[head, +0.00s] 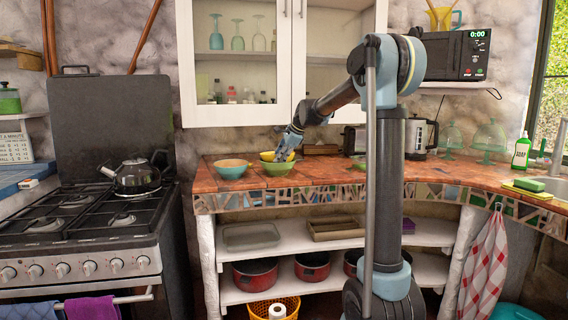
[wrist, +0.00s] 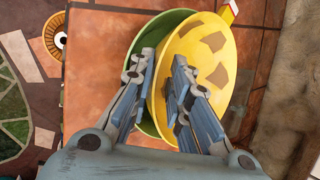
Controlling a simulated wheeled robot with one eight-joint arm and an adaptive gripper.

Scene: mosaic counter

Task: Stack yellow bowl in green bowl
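The yellow bowl (head: 267,156) is over the far part of the green bowl (head: 277,169) on the tiled counter. In the wrist view, the yellow bowl (wrist: 213,62) looks tilted and sits off to the right of the green bowl (wrist: 150,122), covering most of it. My gripper (head: 287,152) comes down from above. In the wrist view, my gripper (wrist: 163,62) has one finger on each side of the yellow bowl's wall, shut on it. Whether the bowls touch is hidden.
A blue bowl (head: 232,169) with a tan inside stands on the counter just left of the green bowl. The stove with a kettle (head: 137,177) is at the left. Counter right of the green bowl is clear.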

